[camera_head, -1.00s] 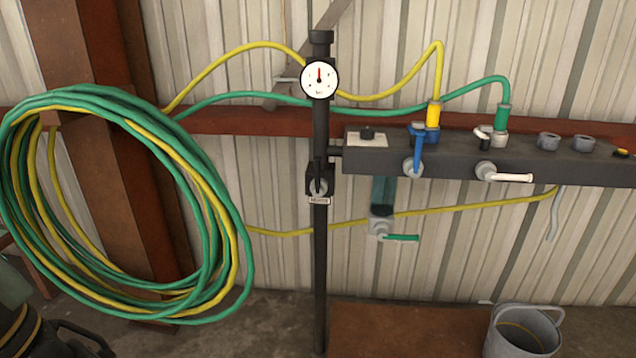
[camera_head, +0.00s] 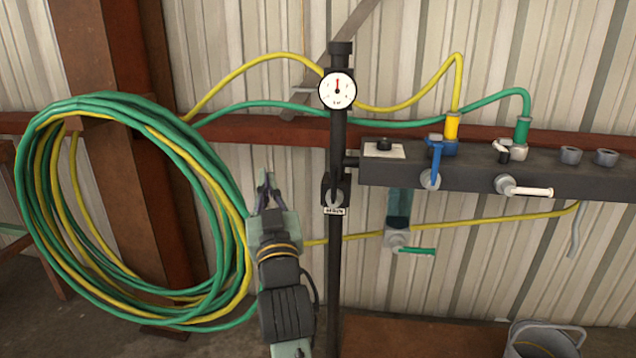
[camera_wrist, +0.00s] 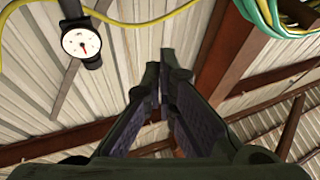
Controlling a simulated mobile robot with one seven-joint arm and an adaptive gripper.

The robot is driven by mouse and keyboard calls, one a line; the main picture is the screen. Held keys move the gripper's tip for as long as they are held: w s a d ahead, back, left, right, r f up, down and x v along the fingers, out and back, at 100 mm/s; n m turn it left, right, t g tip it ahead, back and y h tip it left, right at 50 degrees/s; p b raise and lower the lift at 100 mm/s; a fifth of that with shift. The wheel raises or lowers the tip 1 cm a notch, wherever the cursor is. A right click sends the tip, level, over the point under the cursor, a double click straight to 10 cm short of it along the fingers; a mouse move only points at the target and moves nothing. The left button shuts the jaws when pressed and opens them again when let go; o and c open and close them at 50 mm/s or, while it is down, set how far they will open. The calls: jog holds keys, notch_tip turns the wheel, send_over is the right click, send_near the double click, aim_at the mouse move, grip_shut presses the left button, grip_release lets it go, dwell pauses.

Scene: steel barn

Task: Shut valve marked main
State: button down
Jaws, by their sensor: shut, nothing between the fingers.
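The valve with a small white label (camera_head: 335,211) sits on the black vertical pipe (camera_head: 337,270), below the round white gauge (camera_head: 338,90). Its dark handle (camera_head: 335,190) lies in line with the pipe; the label's lettering is too small to read surely. My gripper (camera_head: 264,178) points upward to the left of this valve, apart from it, in front of the wall and just right of the hose coil. The wrist view shows my fingers (camera_wrist: 160,75) close together and empty, with the gauge (camera_wrist: 81,43) at upper left. The valve is not visible there.
The dark manifold (camera_head: 470,178) right of the pipe carries a blue lever (camera_head: 436,163) and a white lever (camera_head: 528,191). A green lever (camera_head: 417,251) sits below. Coiled hoses (camera_head: 60,215) hang left. A bucket (camera_head: 540,340) stands lower right. Wall space between coil and pipe is narrow.

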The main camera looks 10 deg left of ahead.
aim_at(334, 186)
jog(key=w+d+f+n+g+h, duration=0.2)
jog(key=w+d+f+g+h, duration=0.1)
jog(key=w+d+f+h, duration=0.65)
jog(key=a+r+n, duration=0.2)
jog(key=a+n, duration=0.6)
jog(key=n, duration=0.2)
jog(key=shift+s, duration=0.35)
jog(key=w+d+p, duration=0.2)
jog(key=w+d, duration=0.2)
jog(key=w, duration=0.6)
jog(key=shift+w+d, duration=0.25)
jog(key=shift+w, duration=0.15)
